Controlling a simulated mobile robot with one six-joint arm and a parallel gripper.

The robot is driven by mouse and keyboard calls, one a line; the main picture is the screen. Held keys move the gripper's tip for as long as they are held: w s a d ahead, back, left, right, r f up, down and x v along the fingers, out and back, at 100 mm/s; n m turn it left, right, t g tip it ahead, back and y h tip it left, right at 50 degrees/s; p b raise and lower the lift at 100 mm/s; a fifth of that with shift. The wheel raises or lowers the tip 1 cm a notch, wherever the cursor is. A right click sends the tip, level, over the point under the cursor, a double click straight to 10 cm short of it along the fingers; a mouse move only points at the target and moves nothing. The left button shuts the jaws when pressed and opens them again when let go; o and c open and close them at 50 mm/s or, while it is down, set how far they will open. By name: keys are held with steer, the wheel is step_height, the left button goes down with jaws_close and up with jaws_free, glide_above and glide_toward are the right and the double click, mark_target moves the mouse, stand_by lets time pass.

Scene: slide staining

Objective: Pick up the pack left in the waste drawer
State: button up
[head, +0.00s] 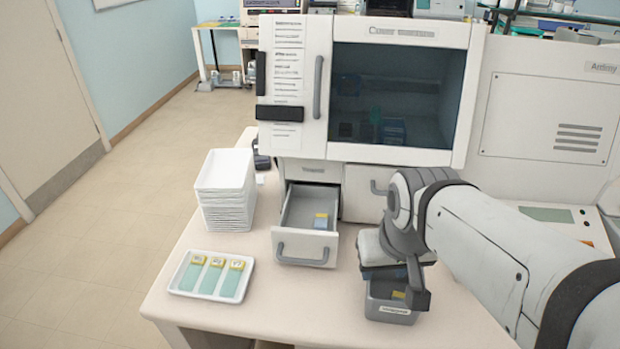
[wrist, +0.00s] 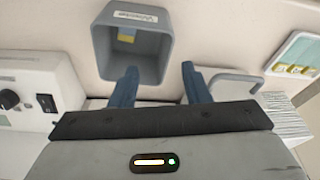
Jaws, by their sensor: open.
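My gripper (head: 390,273) is to the right of the drawer, above a small grey bin (head: 392,317) on the bench. In the wrist view my gripper (wrist: 160,73) shows two blue fingers spread apart, with nothing between them. The bin (wrist: 155,57) is just beyond them, with a yellow item (wrist: 127,35) inside.
A white tray with several slides (head: 211,276) lies left of the drawer. A stack of white trays (head: 225,188) stands behind it. The cover machine (head: 398,95) rises behind the drawer. The bench front between tray and bin is clear.

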steer(key=shift+o, duration=0.6)
steer(key=shift+w+a+r+n, duration=0.1)
steer(key=shift+w+n, duration=0.3)
steer(key=o, duration=0.4)
steer(key=w+a+n, duration=0.1)
steer(key=w+n, duration=0.1)
steer(key=w, duration=0.1)
steer(key=w+a+r+n+g+h, duration=0.1)
steer(key=w+n, duration=0.2)
steer(key=w+a+n+g+h, duration=0.1)
steer(key=w+n, duration=0.1)
steer(key=w, duration=0.1)
steer(key=shift+a+r+n+b, duration=0.2)
steer(key=shift+r+n+b, duration=0.1)
steer(key=shift+b, duration=0.1)
steer(key=shift+o, duration=0.2)
steer(key=n+g+h, duration=0.1)
steer(key=n+h, duration=0.3)
steer(key=n, duration=0.5)
glide_toward(321, 220)
steer(key=shift+s+d+f+b, duration=0.1)
steer(key=shift+f+b, duration=0.05)
steer(key=shift+b, duration=0.15)
steer(key=shift+n, duration=0.3)
steer(key=shift+p+x, duration=0.3)
steer(key=shift+x, duration=3.45)
